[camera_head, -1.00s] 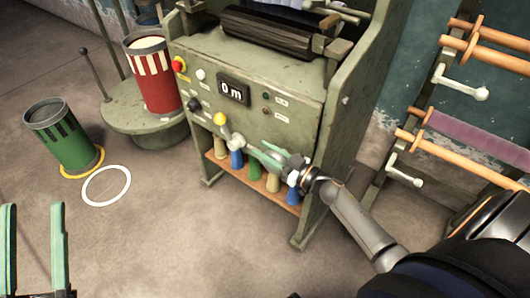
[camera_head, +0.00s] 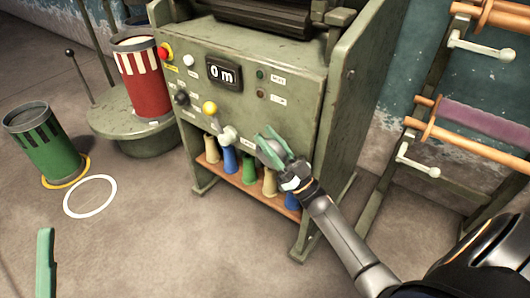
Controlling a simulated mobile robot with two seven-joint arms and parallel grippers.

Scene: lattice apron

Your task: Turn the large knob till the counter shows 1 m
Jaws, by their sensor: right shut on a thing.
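The green machine's counter (camera_head: 224,73) reads 0 m. My right gripper (camera_head: 271,141) is at the lower right of the machine's front panel, its green fingers shut on a rounded grey knob (camera_head: 269,152), which seems to be the large knob. The fingers and gripper body hide part of this knob.
The panel (camera_head: 240,108) also has a yellow knob (camera_head: 209,108), a red button (camera_head: 164,52) and a black knob (camera_head: 181,99). Colored spools (camera_head: 249,172) stand on the shelf below. A red-and-white can (camera_head: 143,88), a green can (camera_head: 45,147) and a rack (camera_head: 415,120) flank the machine.

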